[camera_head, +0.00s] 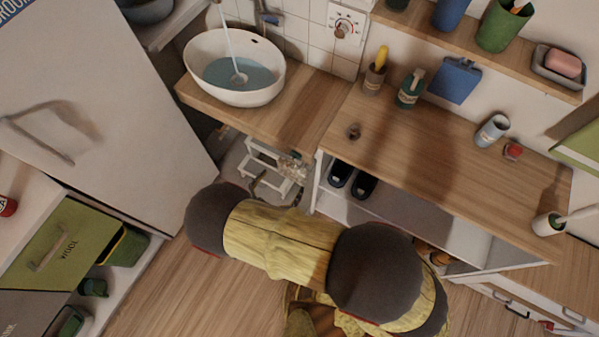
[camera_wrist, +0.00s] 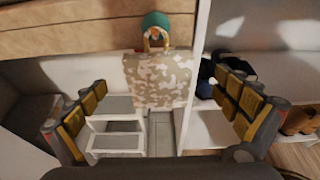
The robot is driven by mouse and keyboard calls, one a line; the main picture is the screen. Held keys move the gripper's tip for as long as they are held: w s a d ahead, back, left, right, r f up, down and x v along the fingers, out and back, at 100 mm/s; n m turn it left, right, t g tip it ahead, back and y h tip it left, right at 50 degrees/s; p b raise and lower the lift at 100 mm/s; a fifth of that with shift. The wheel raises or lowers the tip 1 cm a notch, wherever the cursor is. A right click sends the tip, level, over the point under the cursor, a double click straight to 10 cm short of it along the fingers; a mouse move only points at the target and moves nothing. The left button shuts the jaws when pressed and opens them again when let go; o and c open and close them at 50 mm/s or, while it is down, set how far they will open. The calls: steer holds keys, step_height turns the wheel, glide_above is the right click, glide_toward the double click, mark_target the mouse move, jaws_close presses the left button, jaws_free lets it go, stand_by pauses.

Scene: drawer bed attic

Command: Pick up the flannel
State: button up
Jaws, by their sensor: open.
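The flannel appears to be the pale camouflage-patterned cloth (camera_wrist: 160,82) in the middle of the wrist view. It hangs below a teal round piece with a brass-coloured hook (camera_wrist: 155,28) at the wooden counter's edge. A small speckled part of the cloth (camera_head: 293,166) shows in the head view, just under the counter edge. My gripper (camera_wrist: 160,88) is open, with one yellow-padded finger on either side of the cloth in the picture. No contact with the cloth shows. In the head view my arm hides most of the gripper.
A white step stool (camera_wrist: 115,128) stands behind and left of the cloth. The wooden counter (camera_head: 300,105) with a basin (camera_head: 235,68) is above it. A white shelf unit (camera_head: 390,207) with dark slippers (camera_head: 352,182) is to the right. A fridge-like white door (camera_head: 110,90) stands left.

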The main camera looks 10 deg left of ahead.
mark_target(290, 170)
steer(key=x, duration=0.2)
steer(key=shift+w+d+b, duration=0.15)
steer(key=shift+w+b, duration=0.15)
steer(key=shift+b, duration=0.05)
steer(key=b+x, duration=0.1)
steer(key=x, duration=0.1)
steer(key=b+x, duration=0.1)
steer(key=x, duration=0.2)
steer(key=shift+w+f, duration=0.1)
steer(key=shift+f, duration=0.05)
steer(key=c, duration=0.3)
steer(key=c, duration=0.7)
steer(key=shift+r, duration=0.2)
